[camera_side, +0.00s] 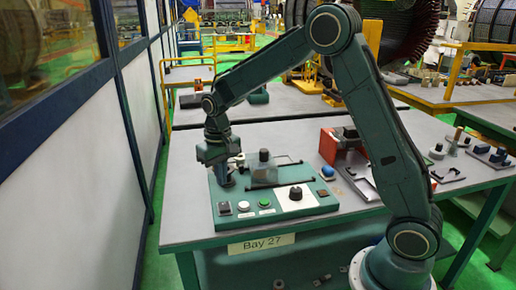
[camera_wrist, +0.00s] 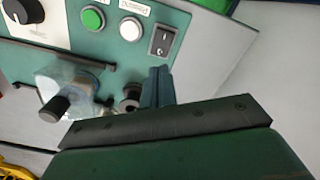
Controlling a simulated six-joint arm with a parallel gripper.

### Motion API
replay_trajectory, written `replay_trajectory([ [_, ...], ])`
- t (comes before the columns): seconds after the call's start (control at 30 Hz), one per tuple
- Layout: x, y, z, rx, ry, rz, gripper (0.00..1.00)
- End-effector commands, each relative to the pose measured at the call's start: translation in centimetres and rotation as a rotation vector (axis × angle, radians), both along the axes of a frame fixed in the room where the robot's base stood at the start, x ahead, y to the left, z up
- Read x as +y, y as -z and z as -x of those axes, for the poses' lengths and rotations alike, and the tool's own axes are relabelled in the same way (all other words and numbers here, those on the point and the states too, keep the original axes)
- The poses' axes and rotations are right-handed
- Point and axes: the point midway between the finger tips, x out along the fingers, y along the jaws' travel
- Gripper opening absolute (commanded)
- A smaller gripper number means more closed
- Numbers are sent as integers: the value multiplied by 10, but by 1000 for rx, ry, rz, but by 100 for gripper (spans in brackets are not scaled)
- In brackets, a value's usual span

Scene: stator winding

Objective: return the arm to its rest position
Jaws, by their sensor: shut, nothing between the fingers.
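My gripper (camera_side: 224,183) is at the end of my green arm, which reaches over the bench and bends down at the left part of the green control panel (camera_side: 270,214). Its fingers are together with nothing between them. In the wrist view the closed fingers (camera_wrist: 158,84) point toward the panel, beside a dark round knob (camera_wrist: 131,94). In the side view the gripper is low over the panel, left of a clear cover with a black knob (camera_side: 264,155). I cannot tell whether the fingertips touch the panel.
The panel carries a black rocker switch (camera_wrist: 162,39), a white button (camera_wrist: 131,29), a green button (camera_wrist: 93,18) and a black dial (camera_side: 295,193). A red box (camera_side: 328,146) and a grey frame (camera_side: 358,180) lie to the right. The bench's left side is clear.

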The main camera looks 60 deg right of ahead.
Motion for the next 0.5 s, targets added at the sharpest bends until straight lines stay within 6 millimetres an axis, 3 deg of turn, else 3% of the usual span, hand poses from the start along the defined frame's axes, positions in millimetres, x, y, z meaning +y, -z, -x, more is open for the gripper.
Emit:
replay_trajectory([
  [0.5, 0, -5, 1, -2, -1, 1, 0],
])
